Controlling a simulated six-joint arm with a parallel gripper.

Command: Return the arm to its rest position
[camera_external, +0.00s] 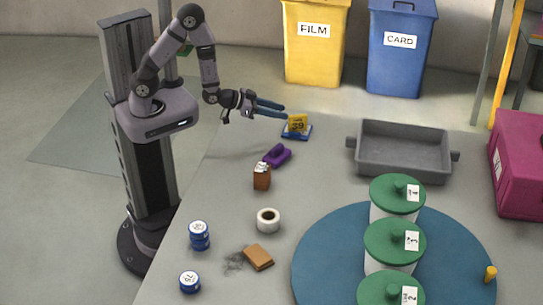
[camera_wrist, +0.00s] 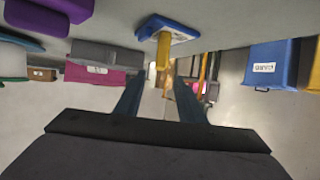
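My gripper (camera_external: 284,110) is held out level above the far left part of the grey table, with its arm bent at the elbow. Its two fingers are apart with nothing between them; in the wrist view my gripper (camera_wrist: 160,92) also shows a clear gap. The fingertips point right, close to a yellow sign marked 59 on a blue base (camera_external: 297,127). Whether they touch the sign cannot be told. In the wrist view, which looks upside down, the blue base (camera_wrist: 168,29) is beyond the fingers.
A purple object (camera_external: 277,156), brown box (camera_external: 262,177), white roll (camera_external: 268,220) and blue cans (camera_external: 199,236) line the table's left side. A grey tray (camera_external: 403,152) is at back right. Green-lidded tubs (camera_external: 397,193) stand on a blue turntable (camera_external: 325,245). Bins stand behind.

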